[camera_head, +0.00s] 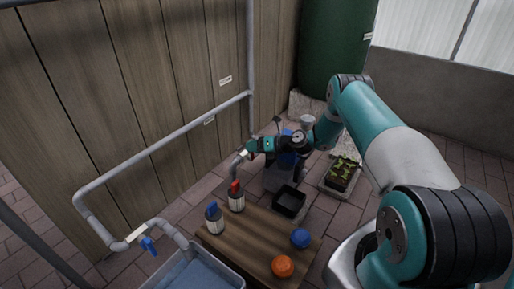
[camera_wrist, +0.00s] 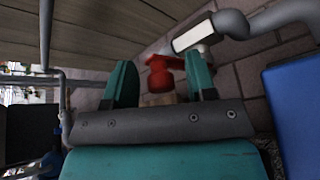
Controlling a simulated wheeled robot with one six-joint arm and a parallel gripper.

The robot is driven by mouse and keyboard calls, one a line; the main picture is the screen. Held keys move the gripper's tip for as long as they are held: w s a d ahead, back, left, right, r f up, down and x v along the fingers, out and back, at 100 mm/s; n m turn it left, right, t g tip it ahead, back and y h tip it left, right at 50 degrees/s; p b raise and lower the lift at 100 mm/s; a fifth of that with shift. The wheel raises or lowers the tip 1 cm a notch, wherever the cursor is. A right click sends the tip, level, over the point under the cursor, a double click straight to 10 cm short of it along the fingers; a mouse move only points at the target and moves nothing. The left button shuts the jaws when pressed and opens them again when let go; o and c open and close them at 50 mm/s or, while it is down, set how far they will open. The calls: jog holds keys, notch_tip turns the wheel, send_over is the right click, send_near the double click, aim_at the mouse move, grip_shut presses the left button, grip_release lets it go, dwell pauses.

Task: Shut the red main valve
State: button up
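The red main valve handle (camera_wrist: 163,74) shows in the wrist view, framed by my two fingers. It joins a white fitting (camera_wrist: 193,36) on a grey pipe. My gripper (camera_wrist: 160,82) is open, with one teal finger to the left of the handle and the other close to its right side. I cannot tell whether a finger touches it. In the head view my gripper (camera_head: 250,147) is beside the grey pipe at the wooden wall, and I cannot make out the red valve there.
A wooden table (camera_head: 250,240) below holds a red-capped bottle (camera_head: 236,200), a blue-capped bottle (camera_head: 214,220), a black tray (camera_head: 289,201), a blue ball (camera_head: 300,237) and an orange (camera_head: 283,266). A blue valve handle (camera_head: 149,246) is on the pipe at left. A planter (camera_head: 342,174) stands right.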

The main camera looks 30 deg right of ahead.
jog(key=shift+s+d, duration=0.1)
jog(key=shift+s+d+r, duration=0.1)
jog(key=shift+s+d, duration=0.05)
jog(key=shift+d, duration=0.05)
jog(key=p+v, duration=0.7)
jog(key=v, duration=0.9)
jog(key=shift+s, duration=0.3)
jog(key=shift+d+r, duration=0.1)
